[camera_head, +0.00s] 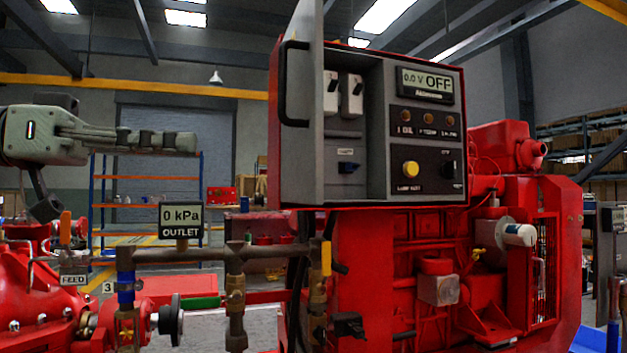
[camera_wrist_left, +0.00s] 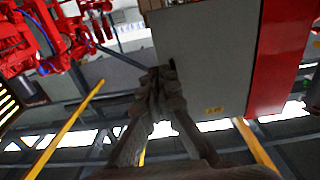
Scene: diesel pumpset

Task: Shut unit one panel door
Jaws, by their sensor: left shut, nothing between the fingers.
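The unit one panel (camera_head: 365,130) is a red-edged grey control box on the red engine, with a display reading OFF. Its grey door (camera_head: 308,120) stands open at the panel's left edge, seen nearly edge-on, with a black handle (camera_head: 287,85) on its left side. My left gripper (camera_head: 188,143) is shut and empty, pointing right, left of the door with a visible gap in the head view. In the left wrist view, my left gripper's closed fingers (camera_wrist_left: 157,82) overlap the edge of a grey flat face (camera_wrist_left: 205,55); contact cannot be told. My right gripper is not in view.
Pipework with an OUTLET gauge (camera_head: 181,221) stands below the space between gripper and door. A red pump (camera_head: 40,290) is at lower left. Blue-orange shelving (camera_head: 146,185) stands behind.

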